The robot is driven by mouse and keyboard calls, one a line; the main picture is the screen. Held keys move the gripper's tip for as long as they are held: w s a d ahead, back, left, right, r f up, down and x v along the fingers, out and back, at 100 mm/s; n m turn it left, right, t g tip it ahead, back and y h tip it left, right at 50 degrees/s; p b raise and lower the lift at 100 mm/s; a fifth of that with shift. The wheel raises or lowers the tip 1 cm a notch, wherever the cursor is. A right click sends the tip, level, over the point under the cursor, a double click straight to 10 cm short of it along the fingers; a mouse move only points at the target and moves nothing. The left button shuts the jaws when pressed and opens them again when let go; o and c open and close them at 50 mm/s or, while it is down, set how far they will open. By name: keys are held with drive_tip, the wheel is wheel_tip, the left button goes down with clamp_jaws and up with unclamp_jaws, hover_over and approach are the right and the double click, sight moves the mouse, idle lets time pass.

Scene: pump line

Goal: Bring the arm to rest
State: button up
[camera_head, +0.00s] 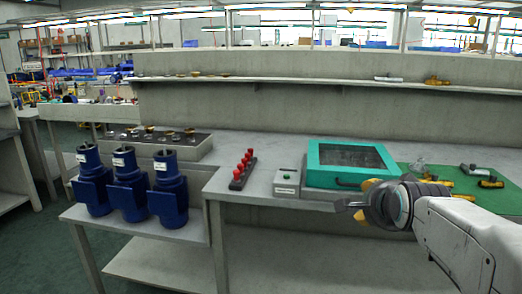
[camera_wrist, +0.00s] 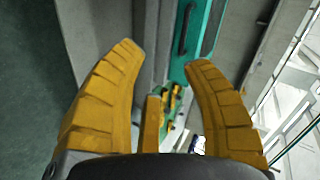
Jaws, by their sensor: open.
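My arm reaches in from the lower right of the head view. My gripper (camera_head: 352,207) hangs in front of the bench edge, beside the teal-framed box (camera_head: 349,155). The teal box also shows in the wrist view (camera_wrist: 205,30), beyond the fingers. The gripper looks apart from the bench and the box, though the exact gap is hard to tell.
Three blue pump bodies (camera_head: 127,184) stand on a lower shelf at left. A rack of red-topped parts (camera_head: 243,169) and a small grey box (camera_head: 288,183) stand on the bench (camera_head: 262,183). Tools lie on a green mat (camera_head: 508,194) at right. Green floor (camera_head: 48,240) is clear at left.

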drive_tip(key=s+a+r+n+g+p, duration=0.2)
drive_tip(key=s+r+n+p, duration=0.2)
drive_tip(key=s+p, duration=0.4)
drive_tip(key=s+a+r+n+g+y+p, duration=0.1)
drive_tip(key=s+a+r+n+g+p, duration=0.1)
drive_tip(key=s+n+p, duration=0.4)
drive_tip(key=s+a+r+n+g+p, duration=0.3)
drive_tip(key=s+r+n+g+p, duration=0.1)
drive_tip(key=s+p, duration=0.8)
drive_tip(key=shift+s+r+n+y, duration=0.4)
drive_tip(key=shift+s+r+n, duration=0.4)
drive_tip(key=shift+s+n, duration=0.25)
